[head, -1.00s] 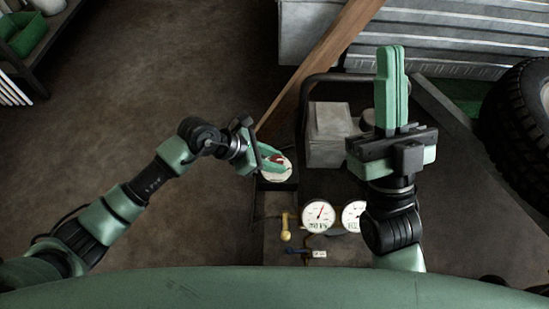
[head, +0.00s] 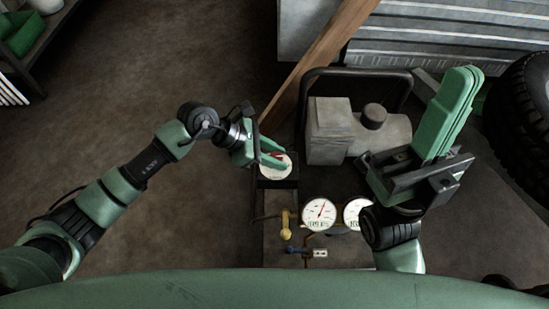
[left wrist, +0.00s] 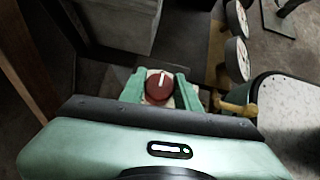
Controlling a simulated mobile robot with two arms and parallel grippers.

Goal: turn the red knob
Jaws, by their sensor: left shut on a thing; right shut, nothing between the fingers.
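The red knob (left wrist: 158,86) has a white pointer mark and sits between the two green fingers of my left gripper (left wrist: 160,90) in the left wrist view. In the head view the red knob (head: 277,156) is partly hidden by the fingers, over a round white dial plate (head: 274,171). My left gripper (head: 274,154) is shut on the knob, reaching in from the left. My right gripper (head: 462,90) is shut and empty, held up to the right, its fingers pointing away and tilted right.
Two round gauges stand near the knob, one (head: 319,214) whole and one (head: 355,213) partly behind my right arm. A yellow handle (head: 286,226) and a blue handle (head: 296,250) are below. A grey engine block (head: 330,130) stands behind, with a large tyre (head: 520,130) at right.

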